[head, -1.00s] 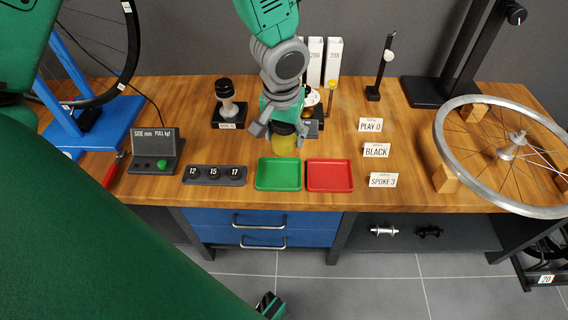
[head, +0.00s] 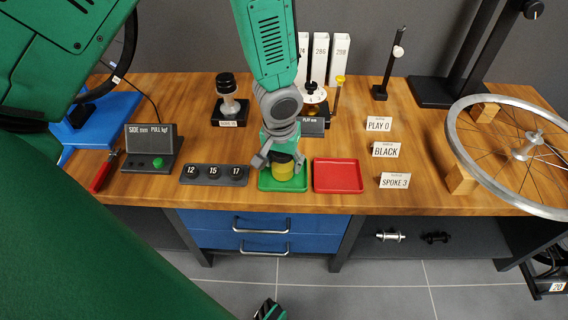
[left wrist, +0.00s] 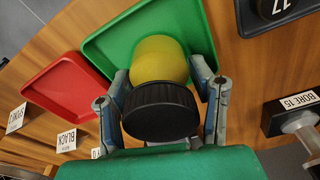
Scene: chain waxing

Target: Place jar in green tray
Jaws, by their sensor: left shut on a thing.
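The jar, with a yellow body and a black lid, is held in my left gripper (head: 279,162). The jar's yellow body (head: 284,171) shows below the fingers in the head view. In the left wrist view the jar (left wrist: 160,58) sits between the two fingers of my left gripper (left wrist: 163,88), lid towards the camera. The green tray (head: 265,185) lies directly under the jar, and its bare corner shows in the left wrist view (left wrist: 112,45). I cannot tell whether the jar's base touches the tray floor. My right gripper is not clearly seen.
An empty red tray (head: 338,177) lies just right of the green one. A dark block with numbered wells (head: 214,174) is on the left. Label cards (head: 385,150) and a spoked wheel (head: 525,150) are farther right. A bearing stand (head: 229,112) stands behind.

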